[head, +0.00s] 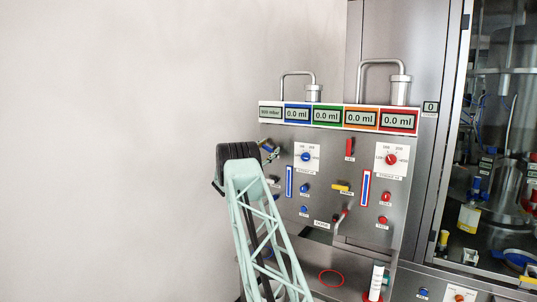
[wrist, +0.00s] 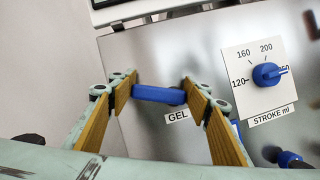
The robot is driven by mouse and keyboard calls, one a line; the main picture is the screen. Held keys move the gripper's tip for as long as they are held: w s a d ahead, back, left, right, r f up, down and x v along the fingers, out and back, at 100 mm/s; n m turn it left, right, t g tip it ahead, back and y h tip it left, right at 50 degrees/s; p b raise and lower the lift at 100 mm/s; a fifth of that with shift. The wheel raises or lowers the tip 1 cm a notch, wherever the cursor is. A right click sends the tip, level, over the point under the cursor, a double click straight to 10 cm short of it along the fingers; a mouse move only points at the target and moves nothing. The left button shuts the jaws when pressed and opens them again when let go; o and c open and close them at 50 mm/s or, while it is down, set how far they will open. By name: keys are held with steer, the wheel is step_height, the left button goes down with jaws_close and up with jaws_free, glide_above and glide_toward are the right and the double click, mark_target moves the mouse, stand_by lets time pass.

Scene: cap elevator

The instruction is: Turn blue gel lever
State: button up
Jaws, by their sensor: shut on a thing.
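In the head view my gripper (head: 268,155) is at the left edge of the metal panel, and my arm hides most of this area. A small bit of blue (head: 268,147) shows there.
Right of the lever is a blue stroke knob (wrist: 267,74) on a white dial, also in the head view (head: 306,157). More blue knobs, a red lever (head: 349,147) and a yellow lever (head: 341,187) are on the panel. Display boxes (head: 340,117) run above. The left side is open wall.

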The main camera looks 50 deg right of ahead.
steer(key=m+b, duration=0.1)
steer(key=m+g+b, duration=0.1)
steer(key=m, duration=0.1)
steer(key=m+g+y, duration=0.1)
steer(key=shift+s+r+b, duration=0.15)
steer(key=shift+s+b, duration=0.1)
steer(key=shift+b, duration=0.15)
steer(key=m+b, duration=0.1)
steer(key=m, duration=0.1)
steer(key=m+g+y+b, duration=0.1)
steer(key=m, duration=0.1)
steer(key=shift+s+r+m, duration=0.2)
steer(key=shift+s+m, duration=0.2)
steer(key=m, duration=0.1)
steer(key=m+y+b, duration=0.1)
steer(key=m, duration=0.1)
steer(key=shift+s+r+g, duration=0.1)
steer(key=shift+s+g, duration=0.25)
steer(key=shift+g, duration=0.05)
steer(key=shift+s+d+m+y+b, duration=0.15)
steer(key=shift+m+y+b, duration=0.15)
steer(key=shift+m, duration=0.35)
steer(key=shift+s+a+m+y+b, duration=0.1)
steer(key=shift+s+m+y+b, duration=0.2)
steer(key=shift+m, duration=0.4)
steer(key=shift+s+d+m+y+b, duration=0.15)
steer(key=shift+m+y, duration=0.25)
steer(key=shift+m, duration=0.25)
steer(key=shift+w+a, duration=0.1)
steer(key=o, duration=0.8)
